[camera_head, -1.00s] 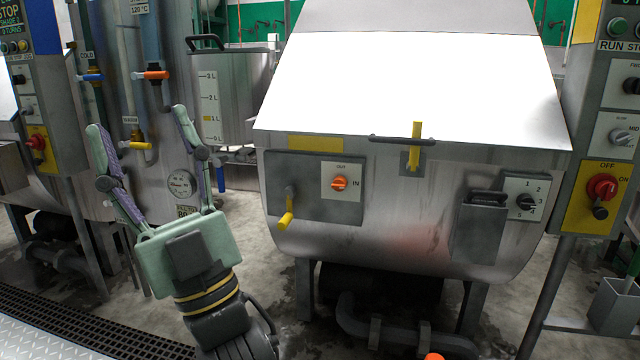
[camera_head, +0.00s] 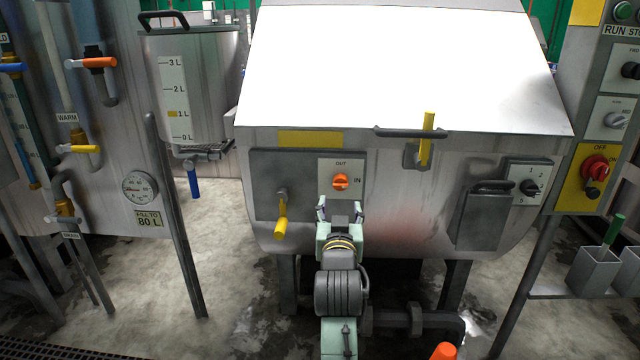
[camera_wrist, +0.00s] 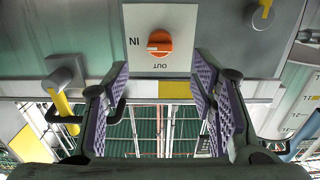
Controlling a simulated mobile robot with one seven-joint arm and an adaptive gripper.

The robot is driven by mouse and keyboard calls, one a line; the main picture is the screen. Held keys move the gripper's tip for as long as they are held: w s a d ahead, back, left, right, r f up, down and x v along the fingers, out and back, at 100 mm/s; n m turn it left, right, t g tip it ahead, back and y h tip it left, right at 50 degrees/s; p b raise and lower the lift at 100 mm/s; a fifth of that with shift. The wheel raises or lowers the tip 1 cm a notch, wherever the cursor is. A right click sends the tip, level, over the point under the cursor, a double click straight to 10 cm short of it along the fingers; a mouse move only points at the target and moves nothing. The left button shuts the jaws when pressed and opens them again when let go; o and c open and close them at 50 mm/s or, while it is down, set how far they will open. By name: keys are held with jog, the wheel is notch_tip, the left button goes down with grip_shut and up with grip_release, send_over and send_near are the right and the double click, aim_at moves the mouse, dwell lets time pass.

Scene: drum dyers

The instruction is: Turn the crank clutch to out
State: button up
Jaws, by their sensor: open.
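The crank clutch is an orange knob (camera_head: 340,181) on a white plate (camera_head: 341,165) marked OUT at the top and IN at the right. The plate sits on the drum machine's grey front panel. My gripper (camera_head: 340,208) is open and empty, just below the knob in the head view, with its fingers pointing at the panel. In the wrist view the knob (camera_wrist: 160,43) is ahead of the open fingers (camera_wrist: 163,85), apart from them, and its pale pointer mark lies towards IN. Nothing hides the knob.
A yellow-handled crank (camera_head: 281,217) projects left of the plate, near my gripper. A yellow lever (camera_head: 426,138) stands at the drum lid's edge. A grey box (camera_head: 484,216) and a numbered dial (camera_head: 529,187) are at the right.

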aim_at(340, 188)
jog(key=w+p, duration=0.1)
jog(key=w, duration=0.9)
jog(key=shift+w+p, duration=0.2)
jog(key=shift+p, duration=0.15)
jog(key=c, duration=1.1)
jog(key=shift+c, duration=0.2)
